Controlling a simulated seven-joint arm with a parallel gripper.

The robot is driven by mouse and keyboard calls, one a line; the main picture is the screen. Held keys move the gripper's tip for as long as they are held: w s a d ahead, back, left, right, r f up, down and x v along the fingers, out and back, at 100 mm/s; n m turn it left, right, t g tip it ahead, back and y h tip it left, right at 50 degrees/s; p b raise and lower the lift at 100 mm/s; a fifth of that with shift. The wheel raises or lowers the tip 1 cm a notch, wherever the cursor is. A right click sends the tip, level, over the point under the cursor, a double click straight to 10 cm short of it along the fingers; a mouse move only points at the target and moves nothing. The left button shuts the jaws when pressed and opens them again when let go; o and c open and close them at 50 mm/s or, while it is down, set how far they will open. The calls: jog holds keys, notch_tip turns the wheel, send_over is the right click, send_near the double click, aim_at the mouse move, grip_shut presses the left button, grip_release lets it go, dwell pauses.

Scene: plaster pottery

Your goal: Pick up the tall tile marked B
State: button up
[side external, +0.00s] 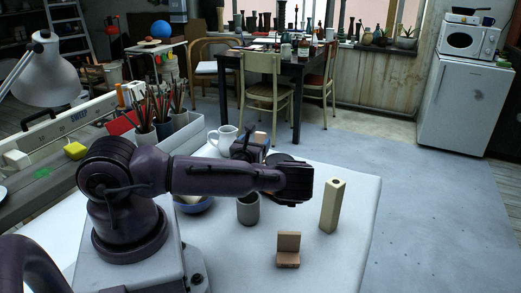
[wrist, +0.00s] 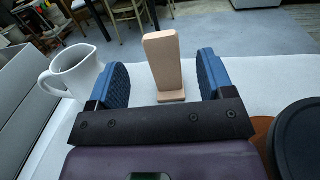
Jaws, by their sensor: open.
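In the wrist view a tall tan tile (wrist: 165,62) stands upright on a small foot. It lies ahead of my open gripper (wrist: 165,85), between the two blue finger pads as seen, and nothing is gripped. I cannot read a B on it. A shorter tan tile with a foot (side external: 288,248) stands at the front of the table, with no readable mark.
A white jug (wrist: 75,72) is close to the left finger; it also shows in the side view (side external: 224,140). A dark round thing (wrist: 300,138) is at the right. A grey cup (side external: 248,209), blue bowl (side external: 197,205) and cream block (side external: 332,207) stand on the table.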

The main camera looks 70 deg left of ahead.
aim_at(260, 141)
jog(key=shift+a+f, duration=0.1)
jog(key=shift+f, duration=0.6)
jog(key=shift+w+a+f, duration=0.2)
jog(key=shift+w, duration=0.05)
jog(key=shift+x, duration=3.45)
jog(key=shift+r, duration=0.1)
jog(key=shift+d, duration=0.1)
jog(key=c, duration=1)
